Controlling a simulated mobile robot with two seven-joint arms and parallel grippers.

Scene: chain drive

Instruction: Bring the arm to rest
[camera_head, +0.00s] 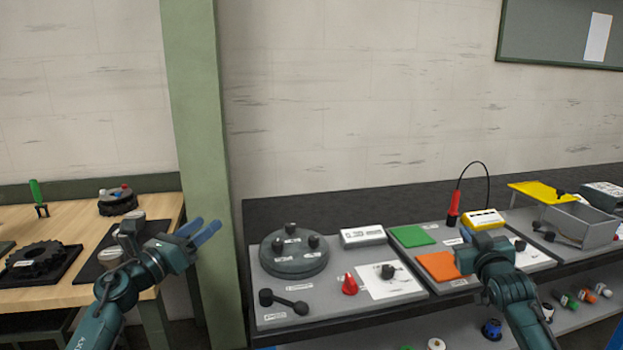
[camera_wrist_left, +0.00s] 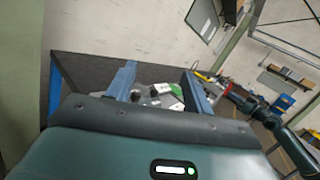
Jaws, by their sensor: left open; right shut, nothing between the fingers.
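My left gripper (camera_head: 205,232) is raised in front of the green post, between the wooden table and the grey bench. Its two blue fingers are apart and nothing is between them. In the left wrist view the fingers (camera_wrist_left: 158,85) also stand apart, with the bench far behind them. My right gripper (camera_head: 466,256) is over the grey bench, by the orange square and the yellow-topped device. Its fingers are small and partly hidden in the head view, and I see nothing held in it.
The wooden table (camera_head: 82,291) holds a black sprocket (camera_head: 36,257). The green post (camera_head: 199,120) stands close behind my left gripper.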

